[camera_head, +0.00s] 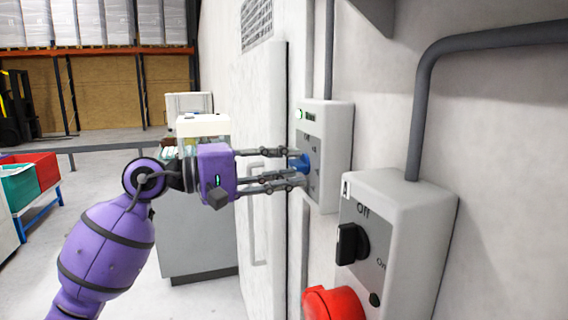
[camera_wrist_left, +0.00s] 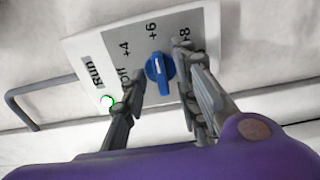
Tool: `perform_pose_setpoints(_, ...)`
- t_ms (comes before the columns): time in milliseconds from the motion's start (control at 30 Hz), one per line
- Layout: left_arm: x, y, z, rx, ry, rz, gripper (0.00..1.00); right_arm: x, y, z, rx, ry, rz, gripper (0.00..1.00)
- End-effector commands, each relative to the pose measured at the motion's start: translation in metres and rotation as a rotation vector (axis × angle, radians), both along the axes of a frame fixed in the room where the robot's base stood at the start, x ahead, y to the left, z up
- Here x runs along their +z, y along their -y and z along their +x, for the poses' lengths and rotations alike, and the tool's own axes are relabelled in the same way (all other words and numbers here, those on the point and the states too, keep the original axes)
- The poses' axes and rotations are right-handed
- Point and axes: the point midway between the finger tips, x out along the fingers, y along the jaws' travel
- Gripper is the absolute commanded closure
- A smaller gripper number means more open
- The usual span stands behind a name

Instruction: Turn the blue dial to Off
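The blue dial (camera_head: 304,164) is on the front of a grey-white wall box (camera_head: 336,150). In the left wrist view the dial (camera_wrist_left: 160,68) has a raised grip, and the labels Off, +4, +6 and +8 lie around it. Its grip seems to line up roughly with +6; the exact setting is hard to tell. My left gripper (camera_head: 295,167) reaches the box from the left. Its fingers stand apart on either side of the dial, as the left wrist view (camera_wrist_left: 160,66) also shows. Whether a fingertip touches the dial is unclear. My right gripper is not in view.
A nearer wall box (camera_head: 410,220) has a black Off/On switch (camera_head: 351,244) and a red knob (camera_head: 335,303) low down. A green light (camera_wrist_left: 107,101) is lit beside the Run label. Grey pipes (camera_head: 424,110) run along the wall.

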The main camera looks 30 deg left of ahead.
Motion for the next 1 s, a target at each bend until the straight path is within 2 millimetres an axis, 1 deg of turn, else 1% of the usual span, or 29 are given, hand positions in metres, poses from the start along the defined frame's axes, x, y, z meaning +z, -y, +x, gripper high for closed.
perform_pose_setpoints(167, -0.0008, 0.0, 0.0004, 0.0, -0.001, -0.001, 0.72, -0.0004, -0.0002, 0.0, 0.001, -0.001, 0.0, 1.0)
perform_pose_setpoints(267, -0.0008, 0.0, 0.0004, 0.0, -0.001, -0.001, 0.82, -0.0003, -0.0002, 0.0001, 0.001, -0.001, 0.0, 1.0)
perform_pose_setpoints(400, -0.0008, 0.0001, 0.0002, 0.0, -0.001, 0.0, 1.0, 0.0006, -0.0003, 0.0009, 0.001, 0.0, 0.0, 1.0)
perform_pose_setpoints(767, -0.0005, 0.0, 0.0001, 0.0, -0.013, -0.014, 1.0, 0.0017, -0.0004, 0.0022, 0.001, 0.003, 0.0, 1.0)
perform_pose_setpoints(1000, -0.001, 0.0, 0.0003, 0.001, -0.084, -0.091, 1.0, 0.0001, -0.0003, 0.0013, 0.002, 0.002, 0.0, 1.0)
